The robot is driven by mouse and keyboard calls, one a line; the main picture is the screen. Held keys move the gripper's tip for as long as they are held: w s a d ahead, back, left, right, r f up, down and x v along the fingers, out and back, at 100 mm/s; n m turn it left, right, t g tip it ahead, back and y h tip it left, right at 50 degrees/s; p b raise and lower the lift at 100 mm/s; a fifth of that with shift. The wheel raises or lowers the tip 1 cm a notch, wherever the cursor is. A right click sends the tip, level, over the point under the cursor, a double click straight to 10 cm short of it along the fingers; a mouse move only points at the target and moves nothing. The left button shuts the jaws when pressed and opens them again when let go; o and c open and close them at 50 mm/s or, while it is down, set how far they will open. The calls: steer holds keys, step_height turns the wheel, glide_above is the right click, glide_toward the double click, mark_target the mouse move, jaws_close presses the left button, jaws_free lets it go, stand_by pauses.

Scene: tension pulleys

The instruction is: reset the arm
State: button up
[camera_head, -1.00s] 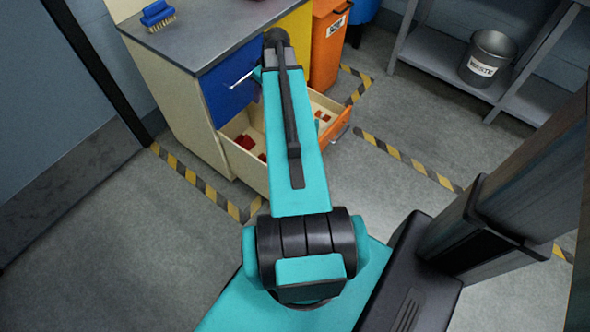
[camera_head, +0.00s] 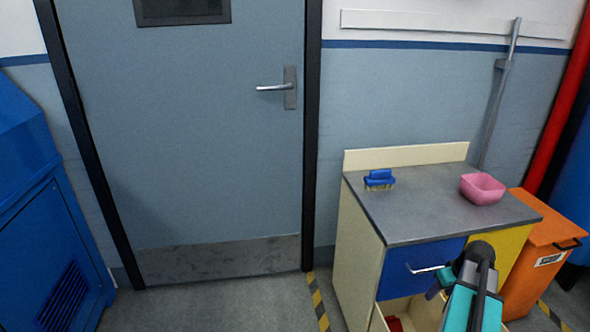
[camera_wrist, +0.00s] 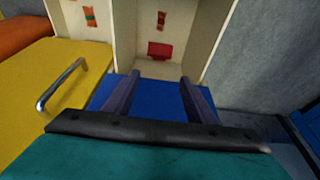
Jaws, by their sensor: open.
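My arm (camera_head: 462,308) reaches in from the bottom right of the head view, in front of the cabinet's blue drawer front (camera_head: 405,268). In the wrist view my gripper (camera_wrist: 160,92) is open, with its two dark fingers apart and nothing seen between them. The blue drawer front (camera_wrist: 155,104) lies behind and between the fingers; whether they touch it I cannot tell. An open drawer (camera_wrist: 205,30) with several red things inside shows beyond the fingertips. In the head view most of my gripper is hidden by the arm.
The cabinet top (camera_head: 430,215) holds a blue brush (camera_head: 379,178) and a pink bowl (camera_head: 482,187). A yellow front with a metal handle (camera_wrist: 62,84) lies left of the fingers. An orange bin (camera_head: 535,262) stands right of the cabinet. A closed grey door (camera_head: 190,150) is at left.

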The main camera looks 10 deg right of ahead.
steer(key=w+a+f+g, duration=0.1)
steer(key=w+a+f, duration=0.25)
steer(key=a, duration=0.75)
steer(key=w+a+f+g, duration=0.1)
steer(key=w+a+f, duration=0.25)
steer(key=a, duration=0.75)
steer(key=s+a+f+g, duration=0.1)
steer(key=a+f, duration=0.1)
steer(key=a, duration=0.9)
steer(key=s+a+f, duration=0.1)
steer(key=a+f, duration=0.2)
steer(key=a, duration=0.9)
steer(key=s+f+n+g, duration=0.1)
steer(key=s+f+g, duration=0.2)
steer(key=s+f, duration=0.8)
steer(key=s+f+g, duration=0.2)
steer(key=s+f, duration=0.6)
steer(key=s, duration=0.5)
step_height(320, 180, up, 13)
steer(key=s+p, duration=0.1)
steer(key=p, duration=1.1)
steer(key=shift+s+a+g, duration=0.15)
steer(key=shift+s+g, duration=0.15)
steer(key=shift+g, duration=0.1)
steer(key=shift+r, duration=0.1)
